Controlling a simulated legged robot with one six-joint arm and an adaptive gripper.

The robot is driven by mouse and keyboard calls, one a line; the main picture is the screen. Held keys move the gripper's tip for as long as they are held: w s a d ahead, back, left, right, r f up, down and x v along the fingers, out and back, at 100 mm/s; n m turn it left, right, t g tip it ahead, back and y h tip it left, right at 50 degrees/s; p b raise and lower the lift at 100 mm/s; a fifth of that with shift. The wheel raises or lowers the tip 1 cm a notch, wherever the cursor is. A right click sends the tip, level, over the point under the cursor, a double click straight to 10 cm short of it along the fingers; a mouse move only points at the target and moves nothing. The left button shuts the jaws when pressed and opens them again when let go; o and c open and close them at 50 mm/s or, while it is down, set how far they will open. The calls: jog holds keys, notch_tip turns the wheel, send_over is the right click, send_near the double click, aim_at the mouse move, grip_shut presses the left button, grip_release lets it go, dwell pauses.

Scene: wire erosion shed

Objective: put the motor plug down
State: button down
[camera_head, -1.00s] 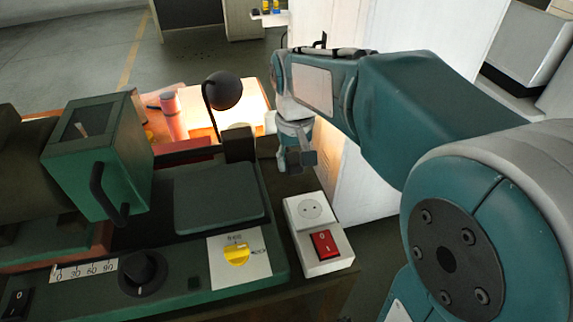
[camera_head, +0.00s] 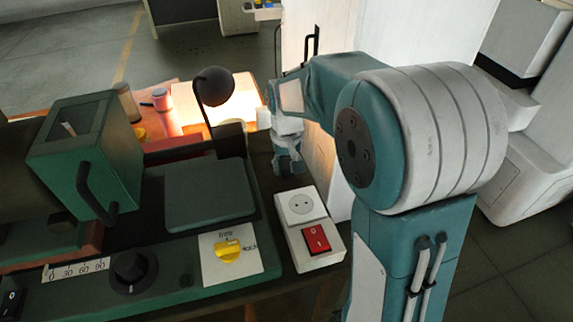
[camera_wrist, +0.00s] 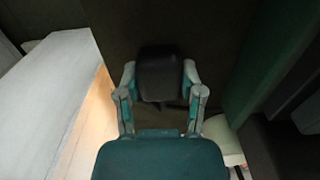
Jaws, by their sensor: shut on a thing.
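The motor plug (camera_wrist: 159,72) is a dark, rounded block in the wrist view. My gripper (camera_wrist: 160,84) is shut on it, with one finger on each side. In the head view my gripper (camera_head: 288,164) points down over the dark bench surface, behind the white socket box and right of the green machine. The plug is hard to make out there. I cannot tell whether it touches the surface.
The white socket box (camera_head: 292,241) with a round outlet and a red switch (camera_head: 316,239) sits at the bench's right front. The green machine (camera_head: 212,192) fills the left. A black ball-headed lamp (camera_head: 214,87) and a white panel (camera_head: 338,165) stand close to my gripper.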

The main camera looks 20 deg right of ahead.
aim_at(284, 163)
jog(key=shift+f, duration=0.1)
jog(key=shift+a+f, duration=0.35)
jog(key=shift+f, duration=0.1)
jog(key=shift+c, duration=1)
grip_release()
jog(key=shift+d, duration=0.15)
notch_tip(284, 163, up, 12)
jog(key=s+t, duration=0.1)
jog(key=s, duration=0.5)
jog(key=s+t, duration=0.2)
jog(key=s, duration=0.5)
jog(key=s+t, duration=0.2)
jog(key=s, duration=0.5)
jog(key=shift+s+r, duration=0.2)
jog(key=shift+s, duration=0.05)
jog(key=shift+s+f+t, duration=0.25)
jog(key=shift+s+t, duration=0.05)
